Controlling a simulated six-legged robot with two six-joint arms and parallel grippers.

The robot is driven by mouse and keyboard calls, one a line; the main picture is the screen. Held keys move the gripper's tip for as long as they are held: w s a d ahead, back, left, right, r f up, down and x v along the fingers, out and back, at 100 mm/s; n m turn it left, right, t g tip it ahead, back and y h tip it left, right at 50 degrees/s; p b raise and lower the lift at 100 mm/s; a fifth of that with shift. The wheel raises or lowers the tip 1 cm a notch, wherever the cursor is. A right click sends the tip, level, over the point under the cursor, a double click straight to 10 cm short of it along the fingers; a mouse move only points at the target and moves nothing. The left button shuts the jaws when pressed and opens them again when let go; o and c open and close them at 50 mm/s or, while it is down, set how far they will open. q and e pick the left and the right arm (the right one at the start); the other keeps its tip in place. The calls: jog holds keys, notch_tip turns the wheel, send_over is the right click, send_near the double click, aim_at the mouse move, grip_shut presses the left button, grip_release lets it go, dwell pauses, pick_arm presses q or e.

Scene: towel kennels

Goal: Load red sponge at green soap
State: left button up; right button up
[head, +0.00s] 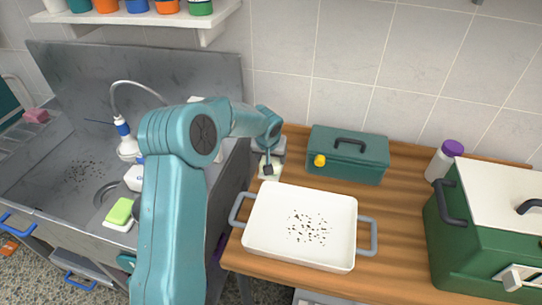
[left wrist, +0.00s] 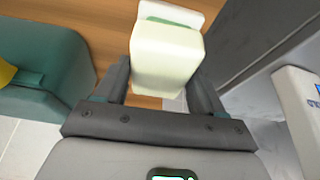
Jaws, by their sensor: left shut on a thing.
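My left gripper (head: 268,165) is over the wooden counter's left end, beside the sink edge. It is shut on a pale cream-green block (left wrist: 165,62), which sits between both fingers in the left wrist view; the block's lower part shows small in the head view (head: 270,174). A small pinkish-red block (head: 36,115), perhaps the red sponge, lies at the sink's far left. A bright green block (head: 120,209), perhaps the green soap, lies on a white base at the sink's front. My right gripper is not in view.
A white tray with grey handles (head: 260,253) holds dark specks. Behind it is a green toolbox (head: 347,157). A larger green box (head: 490,240) and a purple-capped bottle (head: 445,160) stand right. A white spray bottle (head: 128,147) stands in the sink.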

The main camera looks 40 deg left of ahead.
pick_arm(q)
jog(key=shift+r+p, duration=1.8)
jog(key=shift+r, duration=1.75)
jog(key=shift+f, duration=0.1)
jog(key=w+d+r+m+h, duration=0.1)
jog(key=d+r+m, duration=0.1)
jog(key=d, duration=0.6)
jog(key=d+r+m+h, duration=0.1)
jog(key=d+r+m, duration=0.1)
jog(key=d, duration=0.6)
jog(key=s+d+f+m, duration=0.2)
jog(key=s+d+f, duration=0.2)
jog(key=s+d, duration=0.4)
jog(key=d, duration=0.3)
jog(key=shift+s+f+m+t+h, duration=0.3)
jog(key=shift+s+t, duration=0.1)
